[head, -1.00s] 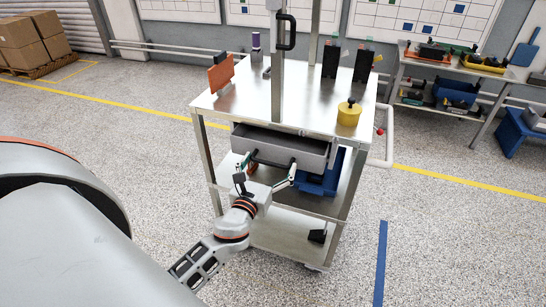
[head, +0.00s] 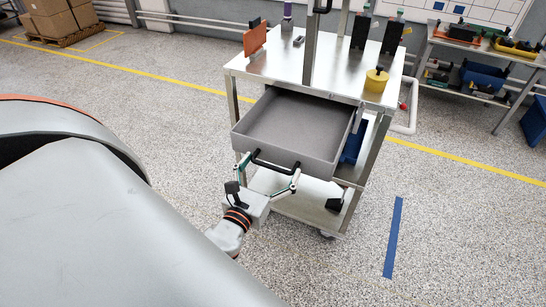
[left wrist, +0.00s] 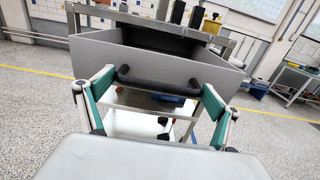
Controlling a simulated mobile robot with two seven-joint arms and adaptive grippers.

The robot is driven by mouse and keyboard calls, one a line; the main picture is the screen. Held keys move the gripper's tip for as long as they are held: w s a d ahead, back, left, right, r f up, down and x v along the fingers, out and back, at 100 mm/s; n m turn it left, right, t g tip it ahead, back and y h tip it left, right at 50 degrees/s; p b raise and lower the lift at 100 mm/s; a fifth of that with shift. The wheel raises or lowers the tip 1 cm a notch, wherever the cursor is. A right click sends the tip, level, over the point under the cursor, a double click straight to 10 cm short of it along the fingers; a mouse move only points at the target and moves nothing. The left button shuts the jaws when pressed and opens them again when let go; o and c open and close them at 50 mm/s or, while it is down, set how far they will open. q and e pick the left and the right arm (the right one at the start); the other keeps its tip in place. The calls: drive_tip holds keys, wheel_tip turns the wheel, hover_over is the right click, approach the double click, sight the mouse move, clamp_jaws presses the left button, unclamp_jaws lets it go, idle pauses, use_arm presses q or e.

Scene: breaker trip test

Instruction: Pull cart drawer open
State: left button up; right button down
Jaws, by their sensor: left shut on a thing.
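The cart (head: 340,78) has a steel top and a grey drawer (head: 262,148) under it. The drawer stands well out from the cart toward me, and its empty interior shows. A black bar handle (head: 273,165) crosses the drawer front. My left gripper (head: 270,168) is at this handle, its two fingers spread to the handle's two ends and shut on it. In the left wrist view, the handle (left wrist: 160,83) lies between the fingertips, with the drawer front (left wrist: 100,55) just beyond. My right gripper is not in view.
On the cart top stand a yellow round object (head: 376,80), an orange plate (head: 255,38) and black upright parts (head: 391,37). A blue bin (head: 353,143) sits below. A shelf bench (head: 470,50) stands at the far right. The floor around the cart's front is clear.

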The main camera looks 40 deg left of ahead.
use_arm(q)
drive_tip(key=shift+a+r, duration=0.1)
drive_tip(key=shift+a, duration=0.05)
drive_tip(key=o, duration=1.3)
drive_tip(key=v, duration=1.2)
